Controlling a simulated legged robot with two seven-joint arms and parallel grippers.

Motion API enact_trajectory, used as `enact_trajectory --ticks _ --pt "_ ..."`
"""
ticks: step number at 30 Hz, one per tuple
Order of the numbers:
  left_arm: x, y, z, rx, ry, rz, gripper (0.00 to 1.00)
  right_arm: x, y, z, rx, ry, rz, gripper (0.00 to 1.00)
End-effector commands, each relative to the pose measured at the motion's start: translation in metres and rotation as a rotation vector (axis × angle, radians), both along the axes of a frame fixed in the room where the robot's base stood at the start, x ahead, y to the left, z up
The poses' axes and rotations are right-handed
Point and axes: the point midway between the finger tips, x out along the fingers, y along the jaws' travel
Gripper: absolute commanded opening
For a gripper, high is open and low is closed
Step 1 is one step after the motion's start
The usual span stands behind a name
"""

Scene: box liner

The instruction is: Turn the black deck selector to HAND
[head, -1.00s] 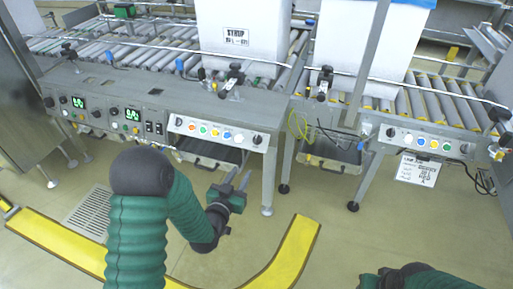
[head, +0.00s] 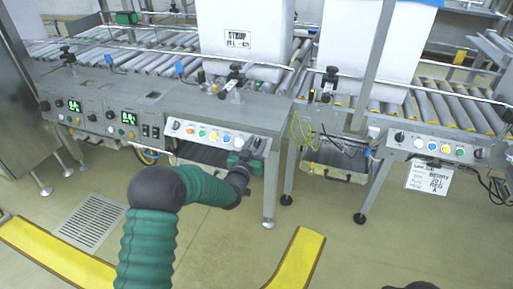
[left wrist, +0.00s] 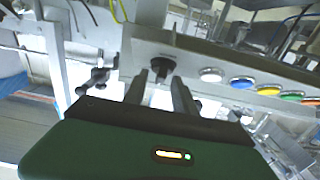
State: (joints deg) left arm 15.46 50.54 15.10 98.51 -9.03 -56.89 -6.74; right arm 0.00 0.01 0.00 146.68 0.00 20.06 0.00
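A black selector knob (left wrist: 161,66) sits at the end of a light button panel, beside a white button in the left wrist view. In the head view it is at the right end of the left machine's panel (head: 205,135), largely hidden by my left gripper (head: 247,152). In the left wrist view, the two fingers of this gripper (left wrist: 160,82) are apart, with the knob showing between their tips. I cannot tell whether they touch it. No HAND marking is readable. My right gripper is not in view; only a dark piece of my right arm shows at the bottom edge.
The panel's white, blue, yellow, green and orange buttons (left wrist: 242,83) lie close beside the knob. A second panel (head: 437,146) is on the right machine. White boxes (head: 243,45) stand on the rollers. Loose wires (head: 302,130) hang between the machines.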

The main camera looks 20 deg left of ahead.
Motion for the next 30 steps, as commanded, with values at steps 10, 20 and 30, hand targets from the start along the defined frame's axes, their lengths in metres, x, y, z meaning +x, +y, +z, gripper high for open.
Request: enact_trajectory --ticks 10,20,30 --pt "0.0045 -0.0002 0.0009 0.0 0.0 0.0 0.28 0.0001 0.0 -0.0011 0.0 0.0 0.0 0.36" --pt "0.0042 0.0 0.0006 0.0 0.0 0.0 0.0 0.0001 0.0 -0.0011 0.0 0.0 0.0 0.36" --pt "0.0041 -0.0014 0.0014 -0.043 0.003 0.048 0.0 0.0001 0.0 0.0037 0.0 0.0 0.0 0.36"
